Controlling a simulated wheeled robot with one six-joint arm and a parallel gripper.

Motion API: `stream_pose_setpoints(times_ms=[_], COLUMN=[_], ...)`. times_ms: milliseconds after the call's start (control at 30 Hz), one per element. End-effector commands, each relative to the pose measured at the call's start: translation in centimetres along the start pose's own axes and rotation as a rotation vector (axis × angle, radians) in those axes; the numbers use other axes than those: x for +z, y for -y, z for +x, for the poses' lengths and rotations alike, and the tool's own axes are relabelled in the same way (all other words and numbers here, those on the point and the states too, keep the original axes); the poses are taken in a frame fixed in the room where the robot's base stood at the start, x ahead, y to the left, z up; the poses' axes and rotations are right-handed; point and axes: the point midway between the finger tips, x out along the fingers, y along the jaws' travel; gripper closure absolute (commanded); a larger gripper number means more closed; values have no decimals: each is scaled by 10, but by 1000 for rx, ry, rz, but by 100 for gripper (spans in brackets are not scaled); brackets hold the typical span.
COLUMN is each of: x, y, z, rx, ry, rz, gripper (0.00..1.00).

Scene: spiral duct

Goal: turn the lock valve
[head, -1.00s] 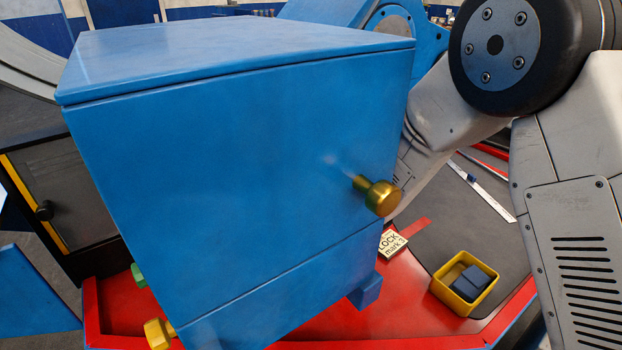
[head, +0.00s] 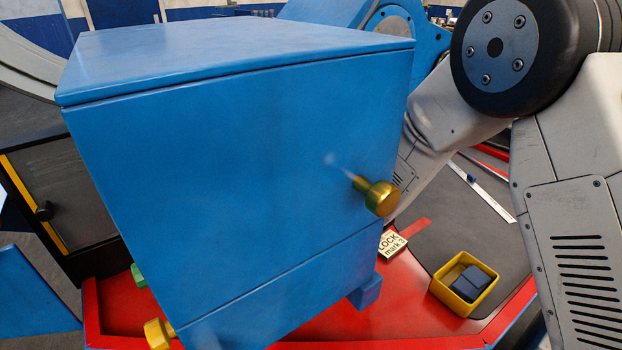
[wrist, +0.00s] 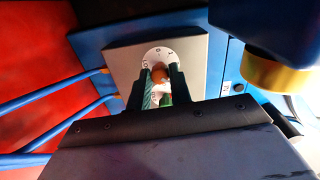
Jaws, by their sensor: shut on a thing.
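The lock valve shows in the wrist view as a small orange-brown knob (wrist: 159,75) in front of a white dial (wrist: 159,55) with dark marks, on a grey plate (wrist: 120,58). My gripper (wrist: 159,82) is at the dial with its two dark fingers shut on the knob. Something green and white shows between the fingers, and I cannot tell what it is. Most of the knob is hidden by the fingers. In the head view the blue cabinet hides my gripper and the valve. A sign (head: 391,243) reading "LOCK mark 3" lies on the red bench.
The blue cabinet (head: 230,150) with a brass knob (head: 381,197) fills the head view's middle. A yellow bin (head: 465,284) holds dark blue blocks. Blue cables (wrist: 50,92) run left of the dial. A brass and dark cylinder (wrist: 275,75) is close on the right.

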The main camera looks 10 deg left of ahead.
Motion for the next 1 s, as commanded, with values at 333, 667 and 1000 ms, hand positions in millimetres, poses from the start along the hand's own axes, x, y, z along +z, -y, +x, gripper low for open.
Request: stream_pose_setpoints(times_ms=[333,667,1000], x=[-1,-1,-1], y=[0,0,0], z=[0,0,0], rx=[-1,-1,-2], ry=[0,-1,1], rz=[62,64,63], gripper=[100,100,58])
